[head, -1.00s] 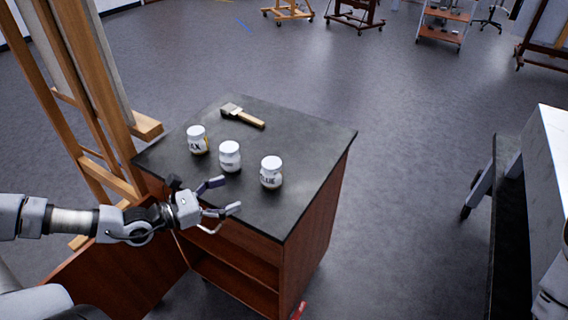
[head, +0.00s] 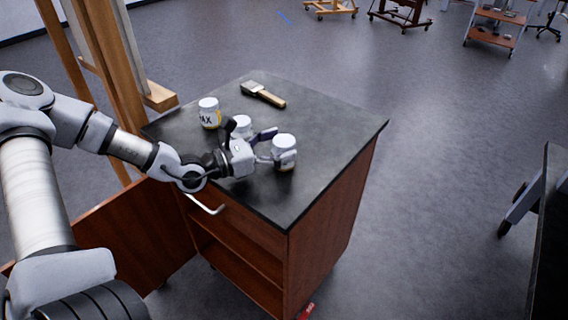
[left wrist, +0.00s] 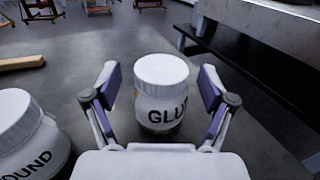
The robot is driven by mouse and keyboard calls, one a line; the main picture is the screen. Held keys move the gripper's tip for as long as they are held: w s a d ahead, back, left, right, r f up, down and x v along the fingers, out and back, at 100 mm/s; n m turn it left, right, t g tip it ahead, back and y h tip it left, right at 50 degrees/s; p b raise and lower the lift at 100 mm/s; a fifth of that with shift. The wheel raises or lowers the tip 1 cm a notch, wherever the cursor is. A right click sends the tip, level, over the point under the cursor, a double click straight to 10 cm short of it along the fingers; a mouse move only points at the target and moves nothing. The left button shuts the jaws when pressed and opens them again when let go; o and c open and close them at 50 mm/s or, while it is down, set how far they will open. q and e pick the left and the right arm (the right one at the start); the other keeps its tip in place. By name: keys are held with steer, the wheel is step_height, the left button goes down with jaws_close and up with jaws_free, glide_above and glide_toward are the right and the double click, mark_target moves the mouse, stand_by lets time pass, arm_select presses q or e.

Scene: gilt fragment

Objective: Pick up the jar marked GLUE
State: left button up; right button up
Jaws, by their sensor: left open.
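The jar marked GLUE (left wrist: 160,95) stands upright in the left wrist view, white with a white lid and black letters. In the head view the same jar (head: 285,147) is on the dark cabinet top (head: 335,128), partly covered by my gripper. My left gripper (head: 278,146) is open, with its fingers on either side of the jar; in the left wrist view the fingers (left wrist: 158,92) show gaps to the jar. My right gripper is not in view.
A jar ending in "OUND" (left wrist: 28,135) stands close to my left finger; it also shows in the head view (head: 242,124). A jar marked "AX" (head: 209,113) and a brush (head: 264,94) lie farther back. An easel (head: 115,75) stands at the left.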

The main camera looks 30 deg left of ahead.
arm_select(q)
steer(key=shift+w+d+f, duration=0.2)
steer(key=shift+w+d, duration=0.1)
steer(key=shift+w, duration=0.15)
steer(key=shift+w+d+r, duration=0.15)
steer(key=shift+w+r, duration=0.05)
steer(key=shift+r, duration=0.05)
steer(key=shift+c, duration=0.4)
steer(key=c, duration=1.3)
